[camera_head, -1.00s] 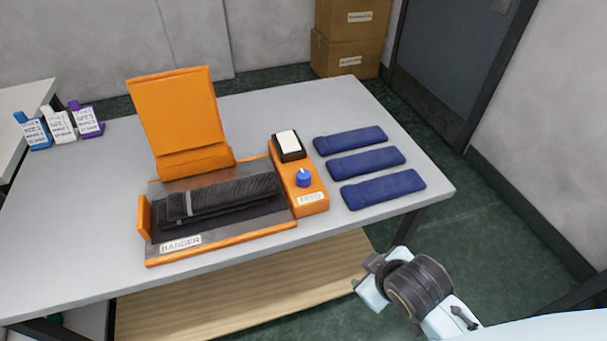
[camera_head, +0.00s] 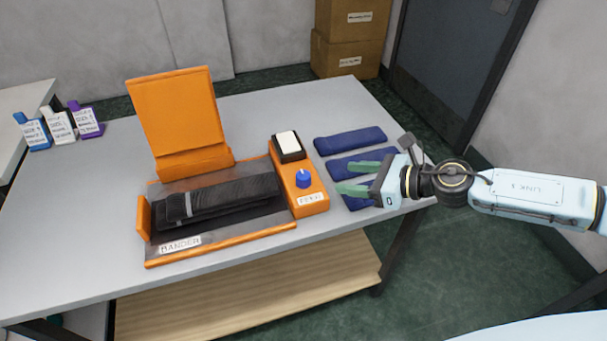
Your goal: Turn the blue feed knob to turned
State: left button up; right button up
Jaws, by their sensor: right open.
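The blue feed knob (camera_head: 303,179) sits on top of the orange feed box (camera_head: 311,202), on the right side of the orange bander machine (camera_head: 222,244). The knob shows a small pale mark, but its exact angle is too small to tell. My right gripper (camera_head: 346,178) comes in from the right with its green fingers spread apart and empty. Its fingertips point left at the knob, a short gap to the right of it, above the folded blue pieces. My left gripper is not in view.
Several folded blue pieces (camera_head: 350,139) lie right of the machine, partly hidden by my right gripper. The orange panel (camera_head: 180,115) stands open behind the folded black cloth (camera_head: 225,196). The table front (camera_head: 70,275) is clear.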

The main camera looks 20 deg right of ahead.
aim_at(307, 176)
jog(key=p+x, duration=0.1)
jog(key=x, duration=1.2)
jog(key=shift+f, duration=0.2)
jog(key=shift+c, duration=0.4)
